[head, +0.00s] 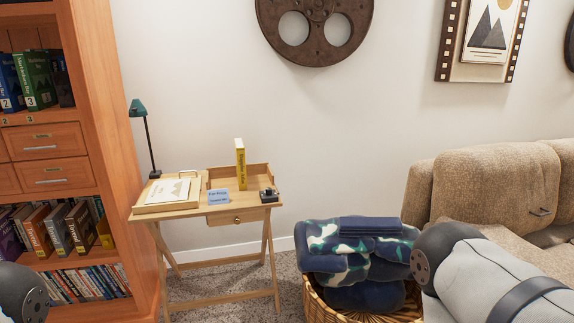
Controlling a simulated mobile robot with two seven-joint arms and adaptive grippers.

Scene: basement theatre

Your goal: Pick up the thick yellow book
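A yellow book (240,165) stands upright on a small wooden folding table (225,209), its narrow spine facing me. It stands at the table's right half, inside or in front of a low wooden tray or rail (259,172); I cannot tell which. Neither gripper is in view. Only a part of my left arm shows at the lower left edge, and a part of my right arm at the lower right. Both are well apart from the book.
A bookcase (105,140) stands left. A basket (320,306) of blankets and a sofa (490,190) are right.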

